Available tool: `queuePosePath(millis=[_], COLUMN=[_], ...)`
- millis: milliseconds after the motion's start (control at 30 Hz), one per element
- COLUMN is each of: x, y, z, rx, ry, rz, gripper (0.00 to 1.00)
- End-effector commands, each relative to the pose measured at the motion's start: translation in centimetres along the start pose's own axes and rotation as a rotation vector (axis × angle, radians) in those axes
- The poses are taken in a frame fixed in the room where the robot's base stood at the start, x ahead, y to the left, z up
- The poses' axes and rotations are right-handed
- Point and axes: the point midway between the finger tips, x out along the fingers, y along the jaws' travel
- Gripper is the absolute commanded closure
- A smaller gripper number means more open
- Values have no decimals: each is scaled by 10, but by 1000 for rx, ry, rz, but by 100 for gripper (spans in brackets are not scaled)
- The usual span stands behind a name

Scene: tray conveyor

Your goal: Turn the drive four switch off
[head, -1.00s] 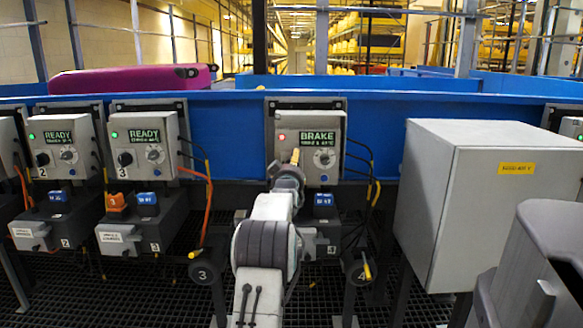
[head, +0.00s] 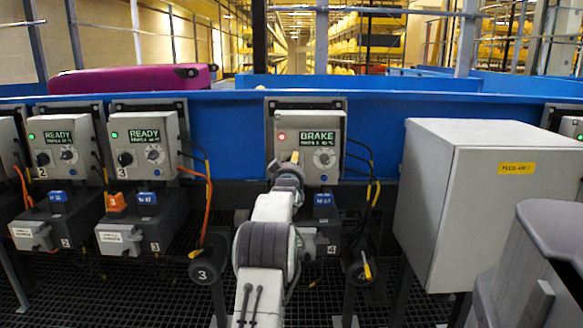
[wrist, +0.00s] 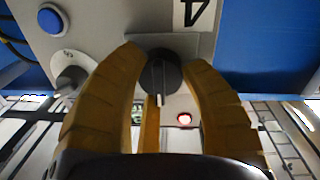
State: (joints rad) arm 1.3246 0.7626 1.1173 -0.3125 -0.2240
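The drive four control box (head: 334,135) has a lit red lamp (head: 281,137) and a display reading BRAKE. My gripper (head: 294,158) is at the left of its face and hides the switch in the head view. In the wrist view, the black rotary switch (wrist: 160,76) has a white pointer mark and sits between the yellow fingertips of my gripper (wrist: 163,62). The fingers straddle it, one on each side, close to its edges. They look open; firm contact is not visible. The red lamp (wrist: 183,118) also shows in the wrist view.
A grey dial (head: 323,158) sits right of the switch; a blue button (wrist: 53,19) also shows in the wrist view. Cables hang right of the box. Drive three's box (head: 146,140) stands left, showing READY. A large grey cabinet (head: 480,205) stands right.

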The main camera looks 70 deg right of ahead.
Motion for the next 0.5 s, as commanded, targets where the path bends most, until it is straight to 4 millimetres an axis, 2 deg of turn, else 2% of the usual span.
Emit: queuePosePath(millis=[33, 300, 500], x=[0, 0, 0], y=[-1, -1, -2], z=[2, 3, 4], rx=[0, 0, -22], ry=[-4, -6, -5], rz=[-1, -2, -2], gripper=[69, 92, 92])
